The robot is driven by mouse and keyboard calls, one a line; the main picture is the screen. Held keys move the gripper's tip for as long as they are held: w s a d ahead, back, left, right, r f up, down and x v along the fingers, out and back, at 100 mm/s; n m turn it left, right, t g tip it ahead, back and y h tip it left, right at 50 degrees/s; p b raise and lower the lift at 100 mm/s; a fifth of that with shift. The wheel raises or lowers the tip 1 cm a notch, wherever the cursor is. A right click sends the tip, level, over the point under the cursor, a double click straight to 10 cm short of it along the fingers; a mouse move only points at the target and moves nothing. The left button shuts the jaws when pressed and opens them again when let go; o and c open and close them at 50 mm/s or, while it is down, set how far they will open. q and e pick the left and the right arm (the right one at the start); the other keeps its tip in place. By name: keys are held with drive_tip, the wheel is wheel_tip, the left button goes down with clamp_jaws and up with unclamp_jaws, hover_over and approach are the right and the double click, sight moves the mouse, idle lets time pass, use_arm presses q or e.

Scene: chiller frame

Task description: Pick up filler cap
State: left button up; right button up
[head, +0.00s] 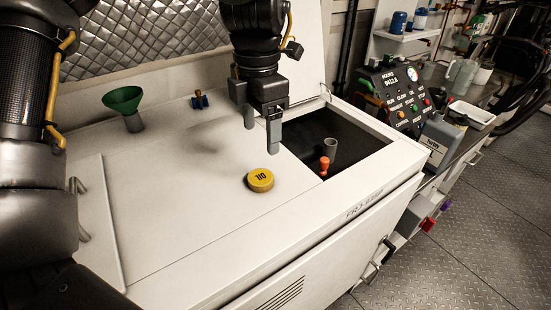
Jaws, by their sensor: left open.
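The yellow filler cap (261,179), with dark lettering on top, lies flat on the white top of the chiller frame, left of a dark opening. My left gripper (262,145) hangs above and slightly behind the cap, pointing down. Its two fingers are apart with nothing between them, and it does not touch the cap. Nothing hides the cap's top. My right gripper does not show in the head view.
The dark opening (346,131) holds a grey pipe (330,147) and an orange-red handle (324,166). A control panel (395,92) and grey jug (440,140) are right.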

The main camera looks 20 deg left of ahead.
sight(260, 177)
use_arm(q)
drive_tip(key=f, duration=0.1)
drive_tip(key=s+f, duration=0.1)
drive_tip(key=f, duration=0.1)
drive_tip(key=shift+s+d+f, duration=0.1)
drive_tip(key=shift+s+f, duration=0.1)
drive_tip(key=shift+w+f, duration=0.25)
drive_tip(key=shift+f, duration=0.65)
drive_tip(key=shift+s, duration=0.15)
drive_tip(key=shift+s+f, duration=0.1)
drive_tip(key=shift+f, duration=0.25)
drive_tip(key=f, duration=0.2)
drive_tip(key=f+p, duration=0.1)
drive_tip(key=shift+w+f, duration=0.2)
drive_tip(key=shift+f, duration=0.55)
drive_tip(key=shift+s, duration=0.1)
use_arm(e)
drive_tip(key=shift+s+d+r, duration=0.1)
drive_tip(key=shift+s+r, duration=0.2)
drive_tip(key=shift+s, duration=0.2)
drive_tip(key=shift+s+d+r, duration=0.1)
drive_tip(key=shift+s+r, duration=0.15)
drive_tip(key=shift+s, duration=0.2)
